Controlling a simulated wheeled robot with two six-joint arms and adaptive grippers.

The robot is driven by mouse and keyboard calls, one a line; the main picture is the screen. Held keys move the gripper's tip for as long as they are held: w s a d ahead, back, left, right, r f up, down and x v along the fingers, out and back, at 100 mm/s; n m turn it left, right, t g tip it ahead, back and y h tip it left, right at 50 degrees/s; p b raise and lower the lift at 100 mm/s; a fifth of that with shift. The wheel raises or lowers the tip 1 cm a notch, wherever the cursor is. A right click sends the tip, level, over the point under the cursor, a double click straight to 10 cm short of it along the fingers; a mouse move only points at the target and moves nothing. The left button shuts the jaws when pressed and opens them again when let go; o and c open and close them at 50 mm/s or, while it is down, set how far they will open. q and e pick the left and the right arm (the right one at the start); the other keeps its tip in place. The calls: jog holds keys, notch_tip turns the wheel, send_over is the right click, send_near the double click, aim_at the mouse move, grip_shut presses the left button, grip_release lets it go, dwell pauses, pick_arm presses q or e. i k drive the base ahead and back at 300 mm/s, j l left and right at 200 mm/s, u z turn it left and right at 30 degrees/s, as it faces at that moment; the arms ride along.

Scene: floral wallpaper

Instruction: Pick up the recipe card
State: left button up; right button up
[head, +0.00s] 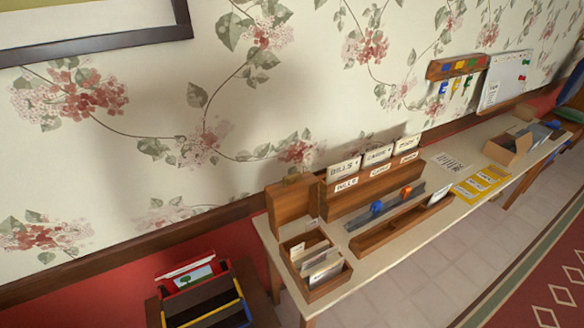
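An open wooden box (344,276) stands at the near left end of the long table. Several upright whitish cards (324,265) are in it. Their writing is too small to read, so I cannot tell which one is the recipe card. Another white card (440,195) stands in the long low wooden tray (400,228) to the right, and a printed white sheet (448,162) lies farther along the table. Neither of my grippers is in view.
A wooden sorter (370,192) with labelled cards stands behind a grey tray holding blue and orange items (378,208). A yellow sheet (480,183) and cardboard box (508,148) are farther right. A colourful box (205,300) stands lower left. Floor (440,265) in front is clear.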

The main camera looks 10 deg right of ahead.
aim_at(439, 195)
jog(key=z, duration=1.5)
jog(key=l+u, duration=0.35)
jog(key=l, duration=0.55)
jog(key=k+l+u, duration=0.1)
jog(key=l+u, duration=0.2)
jog(key=l, duration=0.55)
